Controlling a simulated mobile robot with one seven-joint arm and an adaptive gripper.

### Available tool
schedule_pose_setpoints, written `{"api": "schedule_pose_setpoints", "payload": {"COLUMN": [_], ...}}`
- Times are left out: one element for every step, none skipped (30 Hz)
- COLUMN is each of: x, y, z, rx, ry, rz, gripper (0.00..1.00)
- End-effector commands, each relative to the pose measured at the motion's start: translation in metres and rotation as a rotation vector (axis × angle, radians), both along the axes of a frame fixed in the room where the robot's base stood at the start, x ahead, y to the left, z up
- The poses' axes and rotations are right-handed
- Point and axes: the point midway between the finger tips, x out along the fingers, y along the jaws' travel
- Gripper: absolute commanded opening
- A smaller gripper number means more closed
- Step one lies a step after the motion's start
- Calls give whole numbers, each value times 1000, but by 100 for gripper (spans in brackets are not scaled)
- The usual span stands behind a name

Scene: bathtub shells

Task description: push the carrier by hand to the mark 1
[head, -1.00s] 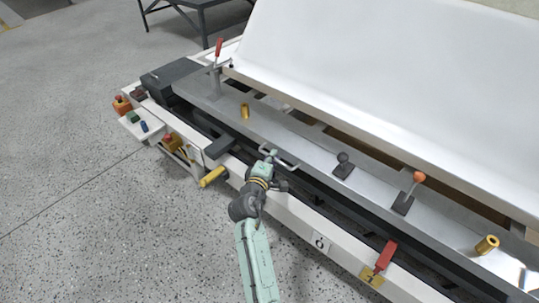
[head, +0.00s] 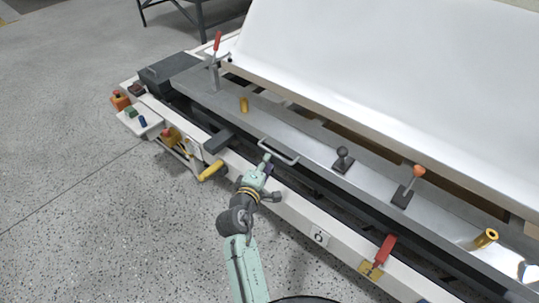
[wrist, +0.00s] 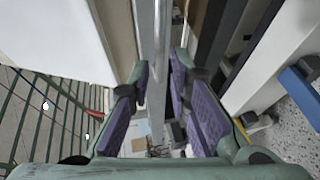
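The carrier (head: 310,147) appears to be the long grey metal plate along the machine, with a U-shaped handle (head: 279,153) at its front edge. My gripper (head: 267,163) is just in front of and below the handle in the head view; contact cannot be told. In the wrist view my gripper (wrist: 158,88) has its purple-padded fingers apart. A grey bar (wrist: 161,45) runs between and beyond them; whether they touch it is unclear. A white label (head: 319,237) on the front rail seems to read 0 or 6. I cannot make out a mark 1.
A black knob (head: 343,155), an orange-topped lever (head: 418,172) and brass cylinders stand on the plate. A red lever (head: 385,250) and a yellow handle (head: 212,171) are on the front rail. The large white shell (head: 400,70) rises behind. The speckled floor in front is clear.

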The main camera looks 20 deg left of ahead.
Motion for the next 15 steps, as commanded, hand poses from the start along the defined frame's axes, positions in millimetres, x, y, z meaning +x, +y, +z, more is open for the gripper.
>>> {"api": "schedule_pose_setpoints", "payload": {"x": [-12, -17, -24, -29, -33, -38, -41, -44, -46, -48, -49, -51, -51, -51, -51], "y": [1, 0, -1, -1, -1, -2, -2, -2, -2, -3, -3, -3, -3, -3, -3], "z": [1, 2, 4, 5, 5, 6, 7, 8, 9, 9, 9, 10, 10, 10, 10], "rx": [1, 1, 1, 0, 0, 1, 0, 0, 0, 0, 0, 0, 0, 0, 0], "ry": [2, 2, 3, 2, 2, 2, 2, 1, 0, 0, 0, 0, 0, 0, 0], "rz": [3, 3, 2, 1, 1, 1, 1, 1, 0, 0, 0, 0, 0, 0, 0], "gripper": [18, 18, 18, 18, 18, 18, 18, 18, 18, 18, 18, 18, 18, 18, 18]}}
